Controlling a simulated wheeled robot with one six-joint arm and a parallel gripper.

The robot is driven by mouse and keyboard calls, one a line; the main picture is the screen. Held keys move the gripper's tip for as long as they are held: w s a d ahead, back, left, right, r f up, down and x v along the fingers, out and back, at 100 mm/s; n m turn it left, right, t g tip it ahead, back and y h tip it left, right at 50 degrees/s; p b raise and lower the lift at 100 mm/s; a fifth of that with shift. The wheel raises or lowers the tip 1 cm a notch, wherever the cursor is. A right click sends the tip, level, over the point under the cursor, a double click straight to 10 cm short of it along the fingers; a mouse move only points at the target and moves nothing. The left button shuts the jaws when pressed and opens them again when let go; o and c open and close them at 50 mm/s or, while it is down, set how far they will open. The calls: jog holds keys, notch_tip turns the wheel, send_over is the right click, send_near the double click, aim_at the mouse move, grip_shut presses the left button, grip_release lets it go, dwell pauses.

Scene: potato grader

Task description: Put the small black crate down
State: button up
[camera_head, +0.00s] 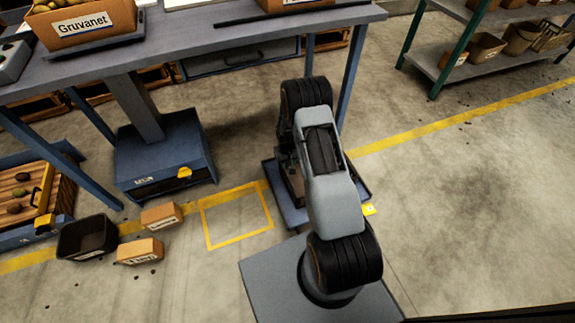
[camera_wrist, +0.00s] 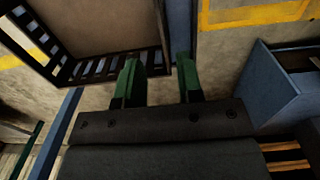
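The small black crate (camera_wrist: 155,62) has slatted walls and shows at the upper left of the wrist view, cut off by the frame. My gripper (camera_wrist: 158,72) has two green fingers standing apart. The crate's near right corner lies between them in the picture, with gaps visible on both sides. Contact with the wall is not visible. In the head view the crate is mostly hidden behind my arm, over a blue base (camera_head: 287,207). Whether it rests fully on that base is unclear.
A yellow square outline (camera_head: 238,243) on the floor is empty. A dark bin (camera_head: 74,252) and two small cartons (camera_head: 140,251) lie left of it. A blue pedestal (camera_head: 165,160) and a grey table (camera_head: 190,35) stand behind.

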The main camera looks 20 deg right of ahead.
jog(key=s+a+r+t, duration=0.1)
jog(key=s+a+r, duration=0.1)
jog(key=r, duration=1)
jog(key=s+a+r, duration=0.2)
jog(key=a+r, duration=0.1)
jog(key=r, duration=0.8)
jog(key=s+a+r+t, duration=0.1)
jog(key=s+a+r, duration=0.1)
jog(key=s+r, duration=0.4)
jog(key=s+a+r, duration=0.2)
jog(key=s+r, duration=0.4)
jog(key=s, duration=0.5)
jog(key=shift+s+a+n+t, duration=0.15)
jog(key=shift+a+n+t, duration=0.15)
jog(key=shift+a+t, duration=0.1)
jog(key=shift+r, duration=0.15)
